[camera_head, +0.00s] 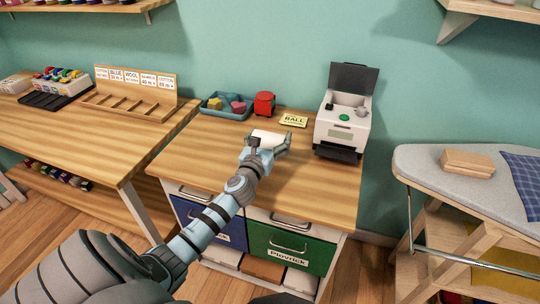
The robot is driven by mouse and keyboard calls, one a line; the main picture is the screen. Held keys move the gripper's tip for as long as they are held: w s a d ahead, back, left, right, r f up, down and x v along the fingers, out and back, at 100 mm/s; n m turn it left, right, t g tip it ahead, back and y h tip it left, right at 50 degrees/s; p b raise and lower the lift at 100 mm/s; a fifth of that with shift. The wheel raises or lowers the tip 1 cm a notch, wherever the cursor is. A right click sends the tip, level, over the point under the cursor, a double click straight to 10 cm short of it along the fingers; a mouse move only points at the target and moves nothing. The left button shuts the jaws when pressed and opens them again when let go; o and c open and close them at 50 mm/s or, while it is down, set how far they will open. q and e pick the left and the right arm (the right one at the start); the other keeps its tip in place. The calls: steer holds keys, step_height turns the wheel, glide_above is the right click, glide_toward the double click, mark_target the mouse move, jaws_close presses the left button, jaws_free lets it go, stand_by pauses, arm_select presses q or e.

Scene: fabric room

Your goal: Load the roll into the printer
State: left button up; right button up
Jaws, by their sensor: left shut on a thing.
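The white roll (268,136) is in my left gripper (266,146), over the middle of the wooden cabinet top. The gripper is shut on it, and its fingers hide part of the roll. The white and grey printer (332,132) stands at the right end of the same cabinet top, to the right of the gripper and apart from it. The inside of the printer is too small to make out fully. My right gripper is not in view.
A yellow label card (293,120), a red object (264,104) and a blue tray (225,114) with small coloured things lie along the back. A longer table (70,125) with a wooden rack stands left. An ironing board (425,173) stands right. The cabinet top's front is clear.

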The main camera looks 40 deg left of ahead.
mark_target(269, 146)
arm_select(q)
steer(key=f+b, duration=0.2)
steer(key=f, duration=0.1)
steer(key=shift+s+f, duration=0.2)
steer(key=shift+f, duration=0.05)
steer(key=shift+r, duration=0.25)
steer(key=shift+f, duration=0.2)
steer(key=o, duration=1.3)
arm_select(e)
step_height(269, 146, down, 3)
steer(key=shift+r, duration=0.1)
arm_select(q)
steer(key=shift+r, duration=0.1)
steer(key=shift+r, duration=0.25)
steer(key=p+v, duration=0.1)
steer(key=v, duration=1.1)
steer(key=shift+f+p, duration=0.2)
steer(key=shift+p, duration=0.2)
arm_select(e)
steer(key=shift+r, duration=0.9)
